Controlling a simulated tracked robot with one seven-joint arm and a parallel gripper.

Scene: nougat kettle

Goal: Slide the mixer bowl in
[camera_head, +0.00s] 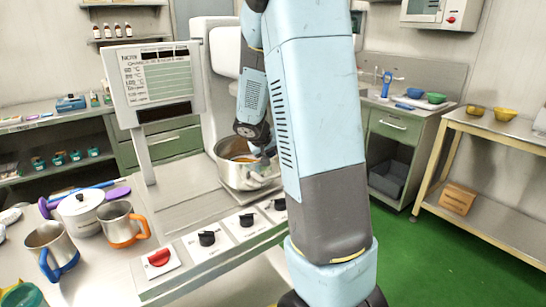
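The mixer bowl (236,176) is a shiny steel pot with something orange-brown inside. It stands upright at the foot of the white mixer (222,92), on the back part of the steel worktop (180,195). A handle shows on its front right side. My gripper (264,153) reaches down at the bowl's right rim, below my dark wrist.
A panel of knobs (208,239) with a red one (159,257) lines the front of the worktop. A sign on a post (152,85) stands left of the bowl. Steel jugs (122,223) and a lidded white pot (80,212) stand at the left. The green floor (440,260) at the right is clear.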

